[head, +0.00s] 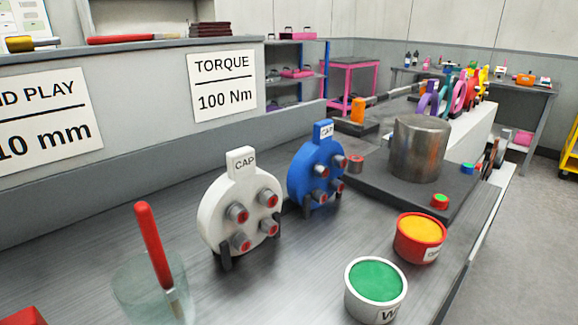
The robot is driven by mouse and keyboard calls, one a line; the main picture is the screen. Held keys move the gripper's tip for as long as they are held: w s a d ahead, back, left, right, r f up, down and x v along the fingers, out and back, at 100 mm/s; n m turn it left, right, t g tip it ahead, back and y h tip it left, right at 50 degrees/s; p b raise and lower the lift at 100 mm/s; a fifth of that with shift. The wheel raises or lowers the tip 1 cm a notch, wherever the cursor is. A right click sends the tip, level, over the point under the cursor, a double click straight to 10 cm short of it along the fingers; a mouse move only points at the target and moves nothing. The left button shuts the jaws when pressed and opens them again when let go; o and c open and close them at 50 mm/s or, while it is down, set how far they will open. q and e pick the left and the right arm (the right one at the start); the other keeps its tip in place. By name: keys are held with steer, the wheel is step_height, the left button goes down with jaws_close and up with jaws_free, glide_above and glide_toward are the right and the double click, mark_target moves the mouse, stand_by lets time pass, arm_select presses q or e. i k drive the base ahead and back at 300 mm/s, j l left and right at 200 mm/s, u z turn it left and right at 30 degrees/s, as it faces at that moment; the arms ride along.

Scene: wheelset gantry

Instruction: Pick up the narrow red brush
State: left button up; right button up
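A narrow red-handled tool (152,243), which looks like the brush, stands leaning in a clear glass cup (130,292) at the lower left of the head view. Its red handle points up and tilts left; its thin lower end is inside the glass and hard to make out. Another long red-handled tool (122,39) lies flat on the grey ledge at the upper left. Neither of my grippers is in view.
White (220,210) and blue (305,175) caps stand upright on the metal bench right of the cup. Green-filled (375,280) and orange-filled (418,228) tubs are near the front edge. A metal cylinder (418,150) stands on a dark plate. A red object (22,316) fills the lower-left corner.

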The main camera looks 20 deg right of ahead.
mark_target(143, 211)
steer(key=z, duration=4)
steer(key=u, duration=0.45)
steer(key=k+u, duration=0.1)
steer(key=u, duration=0.35)
steer(key=l+u, duration=0.1)
steer(key=u, duration=0.85)
steer(key=k+u, duration=0.1)
steer(key=u, duration=0.35)
steer(key=j+u, duration=0.1)
steer(key=u, duration=0.8)
steer(key=j+u, duration=0.15)
steer(key=u, duration=0.3)
steer(key=k, duration=0.05)
